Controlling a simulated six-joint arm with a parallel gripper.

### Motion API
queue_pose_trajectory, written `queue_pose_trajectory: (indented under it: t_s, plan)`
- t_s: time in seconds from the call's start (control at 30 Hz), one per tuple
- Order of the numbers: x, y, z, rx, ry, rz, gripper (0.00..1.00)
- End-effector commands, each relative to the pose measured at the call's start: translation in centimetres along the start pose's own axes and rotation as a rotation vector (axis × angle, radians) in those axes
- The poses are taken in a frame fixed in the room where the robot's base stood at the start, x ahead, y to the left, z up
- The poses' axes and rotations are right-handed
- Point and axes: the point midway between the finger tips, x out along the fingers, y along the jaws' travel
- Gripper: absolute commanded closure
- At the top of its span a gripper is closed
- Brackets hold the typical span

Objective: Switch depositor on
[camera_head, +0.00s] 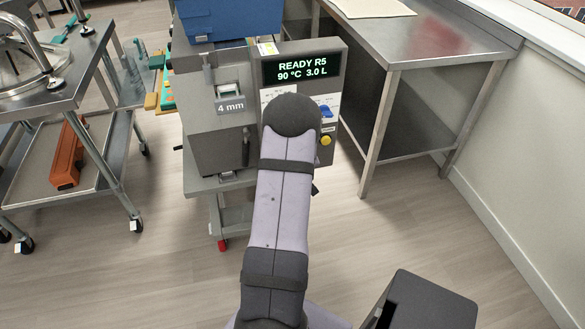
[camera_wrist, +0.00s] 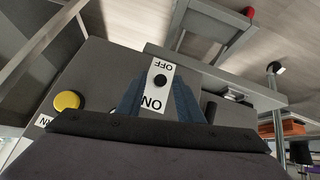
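The depositor (camera_head: 222,146) is a grey machine with a blue top. Its control panel has a lit display (camera_head: 302,69) reading "READY R5, 90 °C, 3.0 L". My arm covers much of the panel in the head view and hides my gripper there. In the wrist view, a small black switch (camera_wrist: 160,80) sits on a white label marked OFF and ON, upside down in this view. It lies nearer the OFF word. The two dark blue fingers of my gripper (camera_wrist: 158,98) are apart, one on each side of the label. I cannot tell whether they touch the panel.
A yellow button (camera_head: 326,140) is on the panel, also visible in the wrist view (camera_wrist: 67,101). A blue control (camera_head: 326,111) is above it. A steel table (camera_head: 430,45) stands right, and a wheeled cart (camera_head: 60,100) left. Floor between is open.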

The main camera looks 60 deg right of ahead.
Motion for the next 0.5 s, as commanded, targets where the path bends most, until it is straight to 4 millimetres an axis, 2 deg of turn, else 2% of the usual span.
queue_pose_trajectory:
  t_s: [0.17, 0.5]
  plan:
    - [-1.0, 0.1, -0.1, 0.0, 0.002, 0.001, 0.67]
    - [-5.4, 0.1, -0.1, 0.001, 0.001, 0.001, 0.67]
